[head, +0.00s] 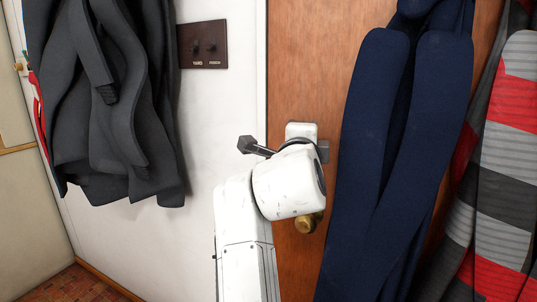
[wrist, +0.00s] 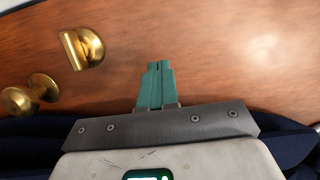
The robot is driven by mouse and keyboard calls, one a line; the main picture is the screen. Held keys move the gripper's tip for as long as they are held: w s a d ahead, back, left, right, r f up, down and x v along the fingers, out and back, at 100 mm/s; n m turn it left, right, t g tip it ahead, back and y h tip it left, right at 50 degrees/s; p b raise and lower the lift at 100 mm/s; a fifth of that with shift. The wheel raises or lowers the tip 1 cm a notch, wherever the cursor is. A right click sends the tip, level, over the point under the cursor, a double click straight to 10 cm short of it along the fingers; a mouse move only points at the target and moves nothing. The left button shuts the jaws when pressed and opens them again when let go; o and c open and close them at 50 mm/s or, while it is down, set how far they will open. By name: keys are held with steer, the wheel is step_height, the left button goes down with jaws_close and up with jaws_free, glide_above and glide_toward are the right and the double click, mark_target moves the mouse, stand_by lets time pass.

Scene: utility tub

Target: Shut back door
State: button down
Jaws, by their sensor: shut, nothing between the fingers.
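The brown wooden door (head: 300,95) has a white frame along its left edge in the head view. Whether it sits fully in its frame cannot be told. A brass knob (head: 308,223) shows just below my white arm. In the wrist view, the wooden door surface (wrist: 215,60) fills most of the picture, with the brass knob (wrist: 18,100) at the left and a brass lock piece (wrist: 82,48) above it. My gripper (wrist: 156,68) has its teal fingers shut together and empty, pointing at the wood; contact cannot be told. In the head view my arm hides the fingers.
A dark blue garment (head: 400,150) hangs over the door's right part. A striped red and grey garment (head: 505,150) hangs further right. A dark grey garment (head: 120,110) hangs on the left wall beside a brown switch plate (head: 203,45). Tiled floor (head: 75,288) shows at lower left.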

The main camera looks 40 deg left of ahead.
steer(key=s+d, duration=0.1)
steer(key=s, duration=0.8)
steer(key=shift+s+d, duration=0.2)
steer(key=shift+d, duration=0.15)
steer(key=shift+f, duration=0.15)
